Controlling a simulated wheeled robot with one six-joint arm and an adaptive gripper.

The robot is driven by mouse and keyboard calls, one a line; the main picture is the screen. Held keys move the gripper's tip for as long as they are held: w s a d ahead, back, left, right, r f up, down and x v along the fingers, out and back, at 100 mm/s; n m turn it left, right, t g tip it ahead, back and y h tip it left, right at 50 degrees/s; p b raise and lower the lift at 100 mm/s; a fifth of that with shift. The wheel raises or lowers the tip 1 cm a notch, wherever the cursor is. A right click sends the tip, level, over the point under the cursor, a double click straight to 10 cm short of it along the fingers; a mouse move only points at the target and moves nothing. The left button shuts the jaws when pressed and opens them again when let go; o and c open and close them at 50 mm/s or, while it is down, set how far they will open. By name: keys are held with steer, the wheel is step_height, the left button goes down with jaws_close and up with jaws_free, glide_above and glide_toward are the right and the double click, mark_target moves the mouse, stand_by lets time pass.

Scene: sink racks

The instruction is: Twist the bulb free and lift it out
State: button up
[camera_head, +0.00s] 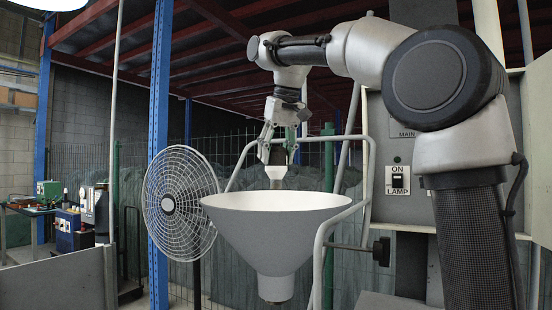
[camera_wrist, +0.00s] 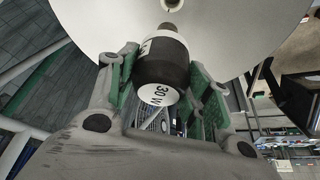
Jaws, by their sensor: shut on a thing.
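The bulb (camera_head: 277,172) is held with its narrow metal base pointing down, over the wide white shade (camera_head: 272,255), which opens upward. In the wrist view the bulb (camera_wrist: 163,68) has a black band and a white end marked "30 W". My gripper (camera_head: 278,150) is shut on it; the green-padded fingers (camera_wrist: 160,75) lie on either side of the bulb. A small round socket opening (camera_wrist: 172,5) shows in the shade, beyond the bulb's base and apart from it. The lower inside of the shade is hidden in the head view.
A wire fan (camera_head: 180,203) stands close left of the shade. A pale tube frame (camera_head: 366,180) bends around the shade. A grey panel with an ON LAMP switch (camera_head: 398,180) is at the right. A blue post (camera_head: 160,150) and mesh fence are behind.

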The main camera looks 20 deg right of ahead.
steer(key=shift+r, duration=1.5)
steer(key=shift+r, duration=0.1)
